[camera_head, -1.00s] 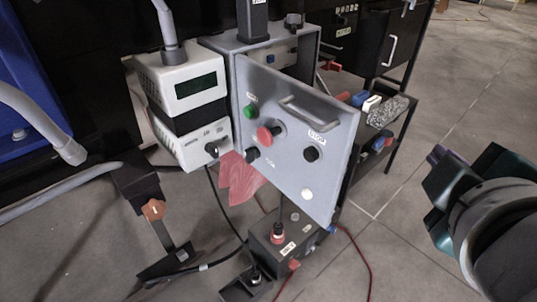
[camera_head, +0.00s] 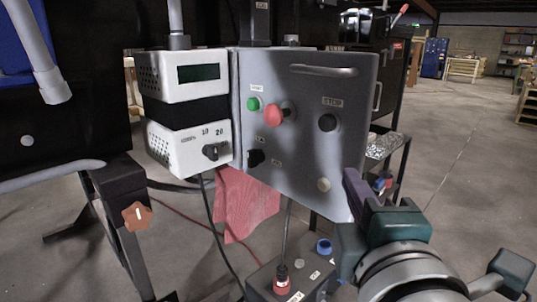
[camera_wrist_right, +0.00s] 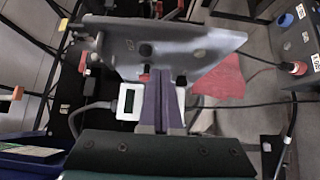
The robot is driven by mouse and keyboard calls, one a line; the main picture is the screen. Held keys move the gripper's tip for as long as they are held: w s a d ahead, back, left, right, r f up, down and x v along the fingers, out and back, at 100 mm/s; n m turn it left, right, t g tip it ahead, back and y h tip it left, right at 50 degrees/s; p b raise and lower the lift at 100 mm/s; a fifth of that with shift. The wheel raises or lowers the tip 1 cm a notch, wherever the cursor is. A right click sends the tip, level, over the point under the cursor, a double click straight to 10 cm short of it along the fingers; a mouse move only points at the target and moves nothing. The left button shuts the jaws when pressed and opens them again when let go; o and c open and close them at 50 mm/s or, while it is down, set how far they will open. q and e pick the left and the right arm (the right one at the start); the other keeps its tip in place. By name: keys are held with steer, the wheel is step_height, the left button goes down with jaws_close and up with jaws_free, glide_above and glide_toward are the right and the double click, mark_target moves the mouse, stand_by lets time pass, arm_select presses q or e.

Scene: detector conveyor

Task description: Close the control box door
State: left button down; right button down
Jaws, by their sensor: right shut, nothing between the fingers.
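The control box door (camera_head: 300,175) is a grey panel with a handle (camera_head: 323,70) near its top, a green button (camera_head: 254,103), a red button (camera_head: 274,116) and dark knobs. It is hinged on its left edge beside the white display unit. The box behind it is mostly hidden, so I cannot tell how far the door stands open. My right gripper (camera_head: 352,190) is shut and empty at the door's lower right corner; contact is unclear. In the right wrist view, the shut purple fingers (camera_wrist_right: 163,98) point towards the door (camera_wrist_right: 190,42). My left gripper is not in view.
White units with a display (camera_head: 197,75) stand left of the door. A red cloth (camera_head: 245,205) hangs below it. A dark box with a red connector (camera_head: 281,280) sits low in front, with cables around it. Open floor (camera_head: 470,180) lies to the right.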

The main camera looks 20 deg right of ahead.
mark_target(350, 146)
steer(key=w+d, duration=0.1)
steer(key=w, duration=0.1)
steer(key=w+d, duration=0.4)
steer(key=w, duration=0.1)
steer(key=shift+d, duration=0.65)
